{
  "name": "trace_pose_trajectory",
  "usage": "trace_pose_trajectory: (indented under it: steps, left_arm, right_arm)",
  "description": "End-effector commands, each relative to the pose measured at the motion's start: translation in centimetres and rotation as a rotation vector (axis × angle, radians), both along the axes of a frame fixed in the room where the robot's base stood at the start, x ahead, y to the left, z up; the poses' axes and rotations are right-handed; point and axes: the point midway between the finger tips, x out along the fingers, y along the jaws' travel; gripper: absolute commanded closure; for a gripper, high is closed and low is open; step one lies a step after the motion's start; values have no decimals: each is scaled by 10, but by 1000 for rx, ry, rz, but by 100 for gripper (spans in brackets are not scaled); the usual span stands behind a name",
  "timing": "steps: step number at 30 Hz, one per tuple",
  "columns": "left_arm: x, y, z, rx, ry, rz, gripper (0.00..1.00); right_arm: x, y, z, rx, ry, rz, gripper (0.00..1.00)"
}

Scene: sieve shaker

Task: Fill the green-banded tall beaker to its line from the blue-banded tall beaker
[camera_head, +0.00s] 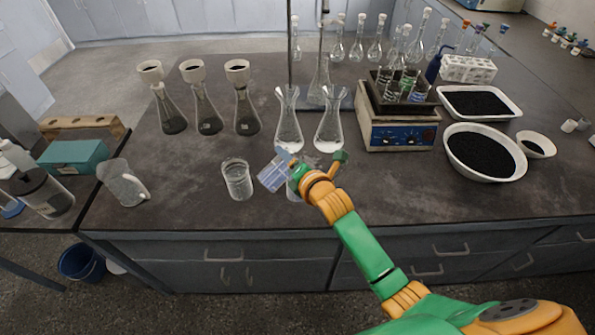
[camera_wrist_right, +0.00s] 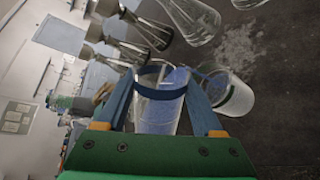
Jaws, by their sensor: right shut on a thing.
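My right gripper (camera_head: 287,171) is shut on a clear tall beaker (camera_head: 272,174) and holds it strongly tilted above the bench. In the right wrist view the held beaker (camera_wrist_right: 160,105) sits between the fingers of the gripper (camera_wrist_right: 168,112) and shows a dark blue band near its rim. Another clear beaker (camera_head: 238,179) stands upright on the bench just left of the held one; a beaker beside the held one (camera_wrist_right: 230,95) also shows in the right wrist view. I cannot make out a green band. The liquid level and any pouring stream are unclear. My left gripper is out of view.
Two clear conical flasks (camera_head: 289,125) stand just behind the gripper. A hotplate (camera_head: 398,132) and trays of black grains (camera_head: 455,150) are at right. The front-right bench is clear.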

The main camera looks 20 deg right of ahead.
Motion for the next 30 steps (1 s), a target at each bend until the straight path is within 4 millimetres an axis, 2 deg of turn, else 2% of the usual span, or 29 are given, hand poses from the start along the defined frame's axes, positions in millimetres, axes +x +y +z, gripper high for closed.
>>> trace_pose_trajectory:
  steps: [30]
  left_arm:
    - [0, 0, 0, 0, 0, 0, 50]
  right_arm:
    - [0, -1, 2, 39, 12, 0, 100]
